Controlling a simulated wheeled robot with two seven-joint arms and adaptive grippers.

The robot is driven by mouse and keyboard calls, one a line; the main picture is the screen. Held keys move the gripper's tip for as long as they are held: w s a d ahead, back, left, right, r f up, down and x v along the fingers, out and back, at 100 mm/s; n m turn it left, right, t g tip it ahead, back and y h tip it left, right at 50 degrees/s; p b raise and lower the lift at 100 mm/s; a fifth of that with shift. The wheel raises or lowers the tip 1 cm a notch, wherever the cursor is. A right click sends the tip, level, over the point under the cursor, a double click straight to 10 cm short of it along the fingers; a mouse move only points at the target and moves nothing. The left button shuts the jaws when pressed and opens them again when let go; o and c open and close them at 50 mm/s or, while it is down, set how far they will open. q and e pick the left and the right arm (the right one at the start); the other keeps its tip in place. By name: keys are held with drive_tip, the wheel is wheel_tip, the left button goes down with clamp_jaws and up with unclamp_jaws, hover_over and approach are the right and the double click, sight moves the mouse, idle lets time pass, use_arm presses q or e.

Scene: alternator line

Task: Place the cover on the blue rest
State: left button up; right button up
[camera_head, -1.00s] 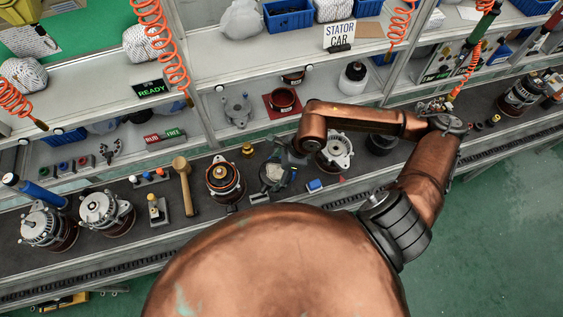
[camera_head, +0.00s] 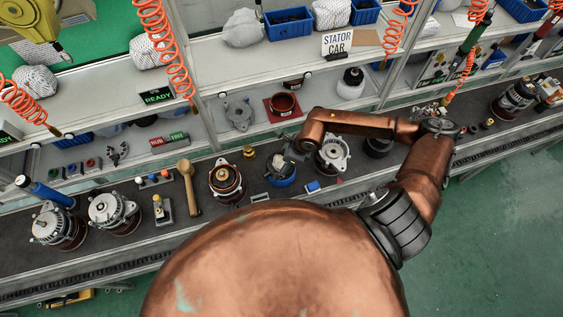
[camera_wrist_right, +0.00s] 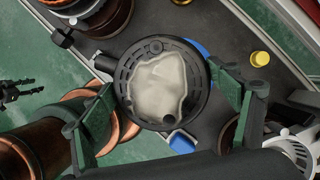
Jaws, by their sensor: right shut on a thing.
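The cover (camera_wrist_right: 158,85) is a round black vented part with a pale middle, seen face-on in the right wrist view. My right gripper (camera_wrist_right: 165,88) has its two green fingers on opposite sides of it, shut on its rim. In the head view the right gripper (camera_head: 288,158) is partly hidden by my arm. The blue rest (camera_head: 283,181) is under the cover there; its blue edge (camera_wrist_right: 201,47) shows beyond the cover in the right wrist view. I cannot tell whether the cover touches it. A dark pronged part, possibly my left gripper (camera_wrist_right: 16,93), shows at the left edge.
A small blue block (camera_head: 312,187) lies close to the rest. A copper-wound stator (camera_head: 226,180) stands to its left and a silver housing (camera_head: 333,154) to its right. A small yellow part (camera_head: 249,152) and a mallet (camera_head: 188,186) are also on the bench.

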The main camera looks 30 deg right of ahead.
sight(281, 164)
drive_tip(key=shift+w+d+f, duration=0.3)
drive_tip(key=shift+w+f, duration=0.1)
drive_tip(key=shift+f, duration=0.2)
drive_tip(key=shift+w+d+f, duration=0.3)
drive_tip(key=shift+w+f, duration=0.1)
drive_tip(key=shift+f, duration=0.15)
wheel_tip(281, 164, down, 3)
drive_tip(key=shift+w+d+r+p, duration=0.1)
drive_tip(key=shift+w+p, duration=0.05)
drive_tip(key=shift+p, duration=0.7)
use_arm(q)
drive_tip(key=shift+w+r, duration=0.25)
drive_tip(key=shift+r, duration=0.75)
use_arm(e)
drive_tip(key=shift+f, duration=0.4)
drive_tip(key=o, duration=1.2)
use_arm(q)
wheel_tip(281, 164, down, 3)
drive_tip(key=b, duration=0.2)
drive_tip(key=shift+r+b, duration=0.15)
drive_tip(key=shift+b, duration=0.2)
use_arm(e)
drive_tip(key=v, duration=1.2)
